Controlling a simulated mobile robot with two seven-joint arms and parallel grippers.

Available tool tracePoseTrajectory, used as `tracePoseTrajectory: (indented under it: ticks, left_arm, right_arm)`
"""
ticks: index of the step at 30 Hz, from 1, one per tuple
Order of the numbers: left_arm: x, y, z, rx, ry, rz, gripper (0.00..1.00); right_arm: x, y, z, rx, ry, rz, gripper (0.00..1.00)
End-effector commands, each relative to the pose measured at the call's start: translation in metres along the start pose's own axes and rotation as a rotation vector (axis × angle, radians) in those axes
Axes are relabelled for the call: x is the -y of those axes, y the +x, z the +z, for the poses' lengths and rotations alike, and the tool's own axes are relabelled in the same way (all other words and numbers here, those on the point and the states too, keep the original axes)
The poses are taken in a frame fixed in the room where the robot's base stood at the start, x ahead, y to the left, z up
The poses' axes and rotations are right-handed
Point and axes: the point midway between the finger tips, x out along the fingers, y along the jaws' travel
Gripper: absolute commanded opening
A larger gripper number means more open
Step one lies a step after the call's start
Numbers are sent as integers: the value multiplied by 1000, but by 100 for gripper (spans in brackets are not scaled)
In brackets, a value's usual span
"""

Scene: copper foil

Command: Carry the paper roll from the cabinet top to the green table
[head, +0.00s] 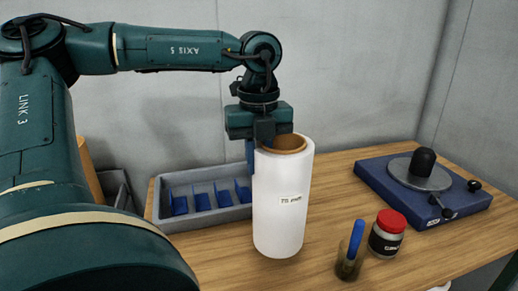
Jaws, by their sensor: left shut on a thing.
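The paper roll (279,215) is a white upright cylinder with a brown core at its top and a small printed label. My left gripper (262,142) is at the roll's upper rim, pointing down, and is shut on its wall. One finger shows outside the roll on the left; the other is hidden. The roll stands over a wooden top (345,178); I cannot tell whether its bottom touches the wood. No green table shows. My right gripper is not in view.
A grey tray (165,207) with blue dividers stands left behind the roll. A red-lidded jar (386,234) and a small glass with a blue-handled tool (353,249) stand at the right front. A blue device (444,206) sits further right. Grey walls rise behind.

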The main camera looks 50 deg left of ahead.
Motion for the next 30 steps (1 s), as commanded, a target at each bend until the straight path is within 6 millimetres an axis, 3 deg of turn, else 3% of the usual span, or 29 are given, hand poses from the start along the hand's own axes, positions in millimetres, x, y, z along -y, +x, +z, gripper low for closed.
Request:
tracePoseTrajectory:
  ticks: [9, 21, 22, 30]
  left_arm:
    - [1, 31, 0, 0, 0, -7, 0]
    - [1, 37, 0, 3, -1, -8, 0]
    - [0, 38, 0, -1, -1, -1, 18]
    - [0, 38, 0, -1, -1, 0, 37]
  right_arm:
    - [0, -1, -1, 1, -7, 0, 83]
    - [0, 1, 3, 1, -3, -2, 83]
    - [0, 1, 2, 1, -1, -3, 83]
    - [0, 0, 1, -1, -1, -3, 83]
